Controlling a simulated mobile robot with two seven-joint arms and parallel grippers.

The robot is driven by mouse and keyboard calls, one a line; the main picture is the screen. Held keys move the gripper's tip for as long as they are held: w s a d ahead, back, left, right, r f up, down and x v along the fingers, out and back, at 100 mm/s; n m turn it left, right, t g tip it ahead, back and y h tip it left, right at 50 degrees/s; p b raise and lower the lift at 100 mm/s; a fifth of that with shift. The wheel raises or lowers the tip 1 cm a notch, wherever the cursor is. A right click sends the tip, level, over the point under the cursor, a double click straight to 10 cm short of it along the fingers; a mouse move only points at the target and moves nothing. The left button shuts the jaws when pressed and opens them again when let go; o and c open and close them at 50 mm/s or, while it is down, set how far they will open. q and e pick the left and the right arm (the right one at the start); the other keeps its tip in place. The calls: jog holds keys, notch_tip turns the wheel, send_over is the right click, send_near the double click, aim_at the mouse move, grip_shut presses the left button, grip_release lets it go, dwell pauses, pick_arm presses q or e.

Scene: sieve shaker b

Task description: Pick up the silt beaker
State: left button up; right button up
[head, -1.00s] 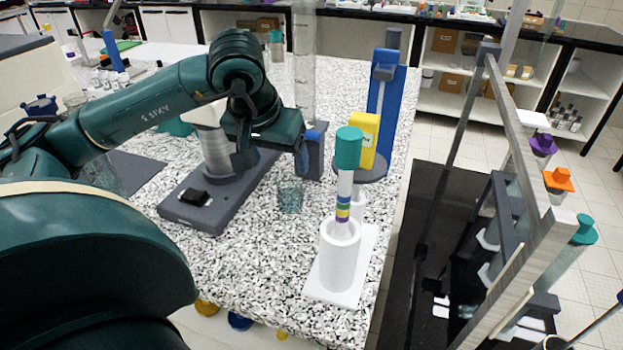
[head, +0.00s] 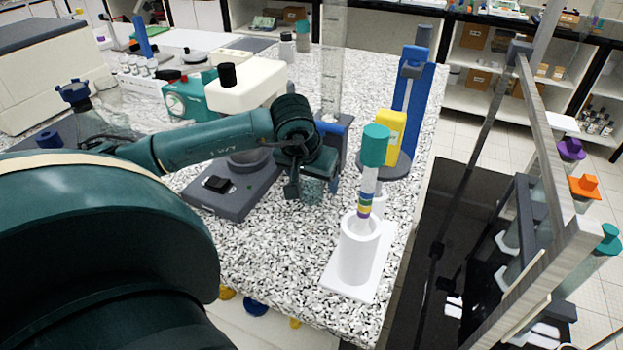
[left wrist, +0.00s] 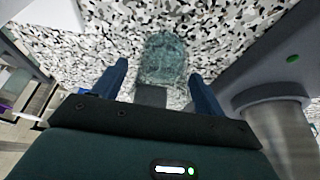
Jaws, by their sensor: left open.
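The beaker, a small clear teal-tinted glass (head: 314,190), stands on the speckled counter right of the grey shaker base, partly hidden by my left gripper. It also shows in the left wrist view (left wrist: 165,58), ahead of the fingers and roughly centred between them. My left gripper (head: 302,188) is low over the counter, close beside the beaker. In the left wrist view its two blue fingers (left wrist: 158,72) are spread apart with nothing held between them. Whether a finger touches the glass I cannot tell. My right gripper is not in view.
The grey shaker base (head: 215,200) is close on the left. A tall clear cylinder (head: 333,60) on a blue-grey stand is behind. A white holder (head: 358,252) with a teal-capped tube (head: 375,145) and a yellow bottle (head: 390,135) are on the right, near the counter edge.

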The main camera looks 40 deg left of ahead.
pick_arm(q)
jog(key=shift+w+f, duration=0.1)
jog(key=shift+f, duration=0.2)
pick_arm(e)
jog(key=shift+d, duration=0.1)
pick_arm(q)
jog(key=shift+c, duration=0.4)
jog(key=c, duration=1.1)
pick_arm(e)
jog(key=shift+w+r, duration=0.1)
pick_arm(q)
jog(key=shift+r, duration=0.2)
jog(key=shift+r, duration=1.15)
jog(key=shift+r+p, duration=1.65)
jog(key=shift+r, duration=10.75)
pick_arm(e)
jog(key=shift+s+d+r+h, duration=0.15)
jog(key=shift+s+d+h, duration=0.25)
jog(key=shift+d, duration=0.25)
